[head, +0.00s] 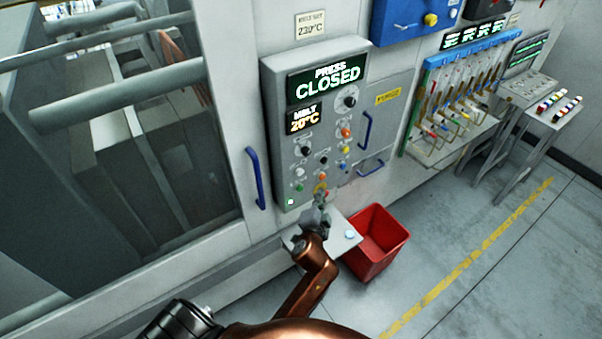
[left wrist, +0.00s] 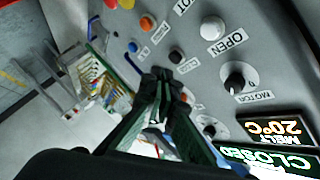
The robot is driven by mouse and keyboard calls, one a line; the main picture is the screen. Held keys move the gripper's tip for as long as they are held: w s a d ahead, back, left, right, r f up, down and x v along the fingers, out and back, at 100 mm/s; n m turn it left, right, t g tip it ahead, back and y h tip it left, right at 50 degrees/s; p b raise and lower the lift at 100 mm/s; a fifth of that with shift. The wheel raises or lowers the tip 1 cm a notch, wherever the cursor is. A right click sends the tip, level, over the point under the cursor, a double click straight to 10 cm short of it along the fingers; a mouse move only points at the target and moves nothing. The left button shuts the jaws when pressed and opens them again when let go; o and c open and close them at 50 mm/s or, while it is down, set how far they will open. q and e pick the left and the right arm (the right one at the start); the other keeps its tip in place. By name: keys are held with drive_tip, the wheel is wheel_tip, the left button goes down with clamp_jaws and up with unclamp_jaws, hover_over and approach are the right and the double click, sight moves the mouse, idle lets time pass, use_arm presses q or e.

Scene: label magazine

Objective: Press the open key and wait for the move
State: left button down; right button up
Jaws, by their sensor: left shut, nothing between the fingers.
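The control panel (head: 312,130) reads PRESS CLOSED on its upper display (head: 327,80) and MELT 20°C on the one below. In the left wrist view the panel appears turned over. There the white round key (left wrist: 213,28) sits beside the label OPEN (left wrist: 225,42), near the black MOTOR knob (left wrist: 238,76). The white key also shows low on the panel in the head view (head: 300,173). My left gripper (head: 321,194) is in front of the panel's lower edge. Its fingers (left wrist: 163,78) are shut and empty, apart from the OPEN key. My right gripper is not in view.
A small ledge (head: 343,243) and a red bin (head: 388,240) are below the panel. Blue handles (head: 254,178) stick out on both sides. A blue rack (head: 432,85) with hanging tools stands to the right. Floor beyond the bin is clear.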

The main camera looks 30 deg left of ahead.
sight(300, 172)
use_arm(q)
drive_tip(key=w+a, duration=0.3)
drive_tip(key=a, duration=0.5)
drive_tip(key=shift+w+p, duration=0.2)
drive_tip(key=shift+p, duration=0.2)
drive_tip(key=shift+a, duration=0.1)
idle(1.1)
drive_tip(key=shift+w+a, duration=0.15)
drive_tip(key=shift+a, duration=0.2)
